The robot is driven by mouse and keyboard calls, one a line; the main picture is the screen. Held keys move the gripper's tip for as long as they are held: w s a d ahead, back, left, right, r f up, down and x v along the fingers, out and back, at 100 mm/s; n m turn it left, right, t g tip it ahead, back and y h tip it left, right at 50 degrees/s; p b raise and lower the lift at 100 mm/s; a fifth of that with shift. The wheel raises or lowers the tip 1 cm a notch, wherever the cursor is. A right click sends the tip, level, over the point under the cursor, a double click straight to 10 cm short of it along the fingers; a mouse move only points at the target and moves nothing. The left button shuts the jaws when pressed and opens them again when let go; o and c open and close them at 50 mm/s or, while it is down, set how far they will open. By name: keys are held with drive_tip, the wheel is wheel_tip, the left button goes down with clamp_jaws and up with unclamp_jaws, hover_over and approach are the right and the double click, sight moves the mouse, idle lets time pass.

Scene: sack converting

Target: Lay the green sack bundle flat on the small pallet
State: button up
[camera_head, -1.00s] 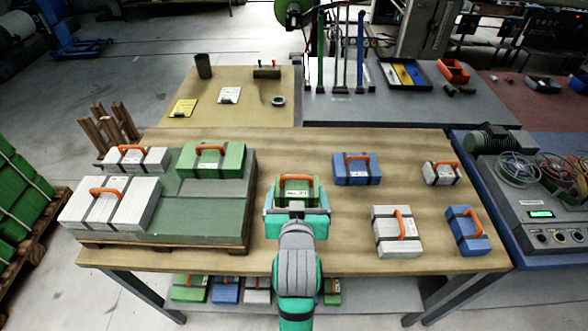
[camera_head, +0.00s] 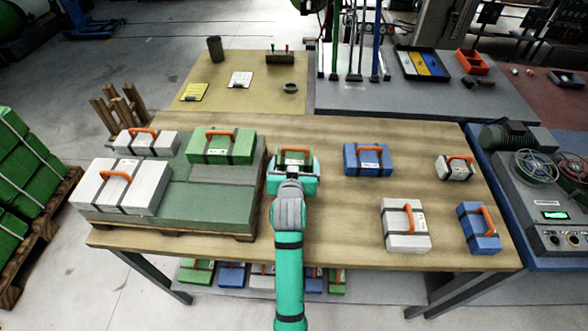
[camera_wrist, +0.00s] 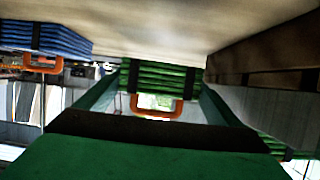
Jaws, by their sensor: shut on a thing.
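My gripper (camera_head: 292,168) is shut on a green sack bundle (camera_head: 291,156) with an orange handle and dark straps. It is just right of the small pallet (camera_head: 205,208), over the table's middle. In the wrist view, the held bundle (camera_wrist: 140,75) shows between my fingers, its orange handle facing the camera. Whether it touches the table is unclear. The pallet has a green-grey top. It bears two white bundles at left (camera_head: 122,186) and (camera_head: 146,142), and another green bundle (camera_head: 221,145) at the back. Its front right part is bare.
Blue bundles (camera_head: 368,158) and (camera_head: 477,228) and white bundles (camera_head: 404,230) and (camera_head: 456,168) lie on the right of the table (camera_head: 330,225). Wooden posts (camera_head: 121,108) stand behind the pallet. A control box (camera_head: 555,205) is at far right. More bundles (camera_head: 197,272) lie below the table.

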drive_tip(key=shift+w+a+f, duration=0.1)
drive_tip(key=shift+w+f, duration=0.15)
drive_tip(key=shift+f, duration=0.15)
drive_tip(key=shift+w+f, duration=0.15)
drive_tip(key=shift+f, duration=1.5)
drive_tip(key=shift+f, duration=0.15)
drive_tip(key=o, duration=0.9)
drive_tip(key=shift+o, duration=0.2)
